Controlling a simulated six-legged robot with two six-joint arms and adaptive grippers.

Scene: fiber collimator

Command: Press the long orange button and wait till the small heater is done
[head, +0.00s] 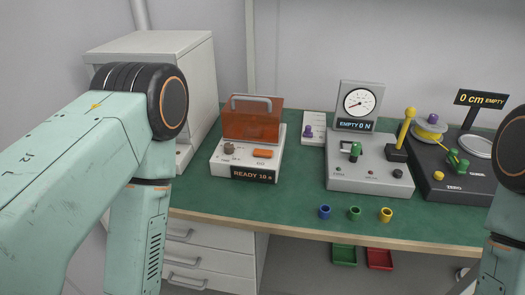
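The small heater (222,164) is a white box with an orange see-through cover (250,122) and a grey handle on top. It stands on the left part of the green table. Its long orange button (263,153) is on the sloped front panel, right of a dark knob (229,149). Its display (252,175) reads "READY 10 s". My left arm fills the left side and my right arm shows at the right edge. Neither gripper is in the picture, and nothing is seen touching the heater.
A grey gauge device (345,183) reading "EMPTY 0 N" stands right of the heater. A black spool device (462,190) reads "0 cm EMPTY". Blue (325,212), green (355,213) and yellow (386,215) cups stand near the front edge. A white cabinet (201,75) is behind my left arm.

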